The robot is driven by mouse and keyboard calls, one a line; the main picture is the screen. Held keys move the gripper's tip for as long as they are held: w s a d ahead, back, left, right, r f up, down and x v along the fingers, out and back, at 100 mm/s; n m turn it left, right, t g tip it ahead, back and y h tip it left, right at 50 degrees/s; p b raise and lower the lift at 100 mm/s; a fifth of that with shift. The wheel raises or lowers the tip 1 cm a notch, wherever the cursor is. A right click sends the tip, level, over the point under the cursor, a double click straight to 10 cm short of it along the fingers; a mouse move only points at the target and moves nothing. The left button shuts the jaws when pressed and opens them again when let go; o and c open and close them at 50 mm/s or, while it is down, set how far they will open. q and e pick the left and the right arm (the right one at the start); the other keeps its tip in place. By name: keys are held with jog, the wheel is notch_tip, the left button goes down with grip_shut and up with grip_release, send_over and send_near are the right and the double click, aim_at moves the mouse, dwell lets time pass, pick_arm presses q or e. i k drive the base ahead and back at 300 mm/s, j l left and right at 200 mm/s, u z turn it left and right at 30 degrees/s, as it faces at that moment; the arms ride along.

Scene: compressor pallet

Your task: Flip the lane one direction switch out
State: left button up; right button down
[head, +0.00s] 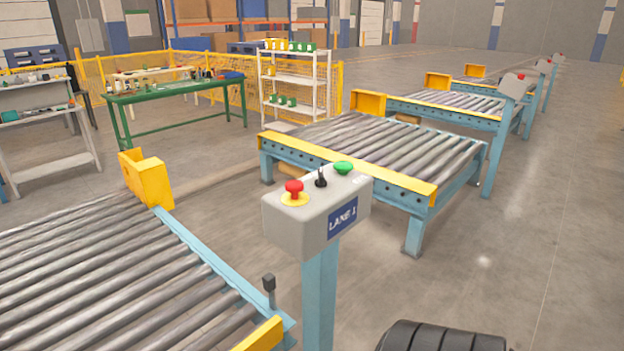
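The lane one control box (300,228) is a light grey box on a blue post (320,295), with a blue "LANE 1" label on its front. On its top, the black direction switch (321,178) stands up between a red mushroom button (294,187) on a yellow ring and a green button (343,168). Which position the switch is in I cannot tell for sure. Neither of my grippers is in view, and nothing touches the box or switch.
A roller conveyor (110,275) lies left of the post, with a yellow end stop (147,178) and a small dark post-top piece (269,283). Another roller conveyor (375,150) stands behind the box. A green table (175,90) and white shelf (292,80) are farther back. Floor at right is open.

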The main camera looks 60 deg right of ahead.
aim_at(321, 182)
jog(key=z, duration=1.8)
